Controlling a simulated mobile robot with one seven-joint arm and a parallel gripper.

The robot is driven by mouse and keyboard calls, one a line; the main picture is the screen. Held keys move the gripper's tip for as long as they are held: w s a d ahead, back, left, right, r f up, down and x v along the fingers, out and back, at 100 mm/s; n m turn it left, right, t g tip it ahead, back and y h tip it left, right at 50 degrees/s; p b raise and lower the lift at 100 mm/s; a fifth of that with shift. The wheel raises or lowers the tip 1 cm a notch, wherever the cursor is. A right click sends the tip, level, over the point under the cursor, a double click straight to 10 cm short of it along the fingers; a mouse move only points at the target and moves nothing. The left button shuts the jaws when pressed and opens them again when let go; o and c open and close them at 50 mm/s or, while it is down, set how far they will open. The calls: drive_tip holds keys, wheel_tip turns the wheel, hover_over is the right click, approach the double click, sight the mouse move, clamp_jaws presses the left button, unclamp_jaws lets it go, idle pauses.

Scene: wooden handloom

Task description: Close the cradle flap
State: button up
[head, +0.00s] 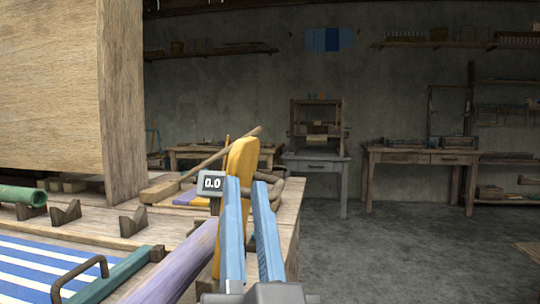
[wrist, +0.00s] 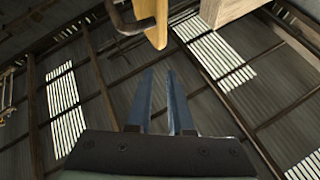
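My gripper (head: 246,184) has two light blue fingers, held apart with nothing visible between them. In the head view it is low in the middle, in front of the loom's right end. A yellow-orange upright piece (head: 241,158) stands just behind the fingertips and is partly hidden by them. I cannot tell for sure that it is the cradle flap. A dark curved handle or loop (head: 292,190) shows to its right. In the wrist view the fingers (wrist: 159,72) point towards a yellow-orange piece (wrist: 152,18) and a brown loop (wrist: 122,20) at the top, apart from both.
A small display reading 0.0 (head: 212,184) is left of the fingers. A purple beam (head: 178,262), notched wooden blocks (head: 65,213), a green tube (head: 22,196) and blue-striped cloth (head: 40,268) lie left. A large wooden panel (head: 50,80) fills the upper left. Open floor (head: 400,255) lies right.

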drive_tip(key=w+m+g+p, duration=0.1)
drive_tip(key=m+p, duration=0.1)
drive_tip(key=p, duration=0.1)
drive_tip(key=w+d+m+g+p, duration=0.1)
drive_tip(key=p, duration=0.2)
drive_tip(key=shift+w+d+m, duration=0.15)
drive_tip(key=shift+d+m, duration=0.05)
drive_tip(key=shift+m, duration=0.2)
clamp_jaws()
drive_tip(key=s+d+f+m+g+h+p, duration=0.4)
drive_tip(key=d+m+p, duration=0.4)
drive_tip(key=m+p, duration=1.05)
drive_tip(key=w+a+r+n+y+p, duration=0.1)
drive_tip(key=w+a+n+p, duration=0.1)
drive_tip(key=w+p, duration=0.6)
drive_tip(key=shift+w+a+r, duration=0.2)
drive_tip(key=shift+w+a, duration=0.65)
drive_tip(key=shift+w, duration=0.25)
drive_tip(key=shift+r+n+p, duration=0.1)
drive_tip(key=shift+n+p, duration=0.15)
drive_tip(key=shift+p, duration=0.1)
